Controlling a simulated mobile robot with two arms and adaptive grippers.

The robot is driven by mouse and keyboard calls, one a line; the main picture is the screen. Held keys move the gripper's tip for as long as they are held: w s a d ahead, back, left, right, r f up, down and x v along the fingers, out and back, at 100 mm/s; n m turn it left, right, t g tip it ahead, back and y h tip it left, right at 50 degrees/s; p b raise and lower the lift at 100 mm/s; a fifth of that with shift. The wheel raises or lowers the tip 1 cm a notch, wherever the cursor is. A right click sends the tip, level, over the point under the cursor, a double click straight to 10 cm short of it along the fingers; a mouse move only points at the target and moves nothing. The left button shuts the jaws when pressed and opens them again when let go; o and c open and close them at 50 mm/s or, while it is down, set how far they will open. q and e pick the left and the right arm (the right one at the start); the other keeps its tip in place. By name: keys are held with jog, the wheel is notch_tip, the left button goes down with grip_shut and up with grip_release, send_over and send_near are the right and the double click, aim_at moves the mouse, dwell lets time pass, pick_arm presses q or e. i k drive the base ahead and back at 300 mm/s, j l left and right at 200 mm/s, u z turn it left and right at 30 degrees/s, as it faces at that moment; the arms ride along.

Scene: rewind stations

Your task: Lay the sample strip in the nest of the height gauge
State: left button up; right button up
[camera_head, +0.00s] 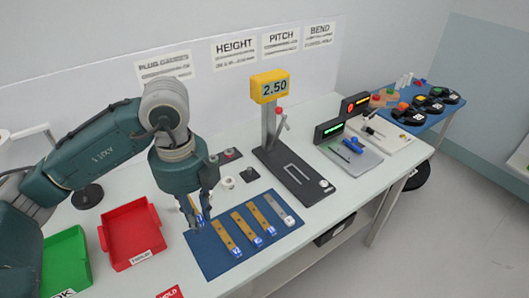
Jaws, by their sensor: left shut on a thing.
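The height gauge has a yellow display (270,86) reading 2.50 on a column, above a dark base plate (297,188) with a pale U-shaped outline, the apparent nest, which looks empty. My left gripper (199,212) points down at the left end of the blue mat (212,262). It is shut on a brass-coloured sample strip with a blue tag (198,222), mostly hidden by the fingers. Whether the strip touches the mat I cannot tell. Several other tagged strips lie on the mat, brass ones (245,230) and a grey one (280,209). My right gripper is not in view.
A red tray (131,236) and a green tray (62,262) stand at the left. Small round parts (228,182) sit between the gripper and the gauge. Other gauges with a green-lit display (333,129) stand right of the height gauge.

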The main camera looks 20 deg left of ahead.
aim_at(303, 180)
jog(key=i+l, duration=0.2)
jog(key=i, duration=0.25)
jog(key=i+l+z, duration=0.1)
jog(key=i, duration=0.4)
jog(key=l, duration=0.1)
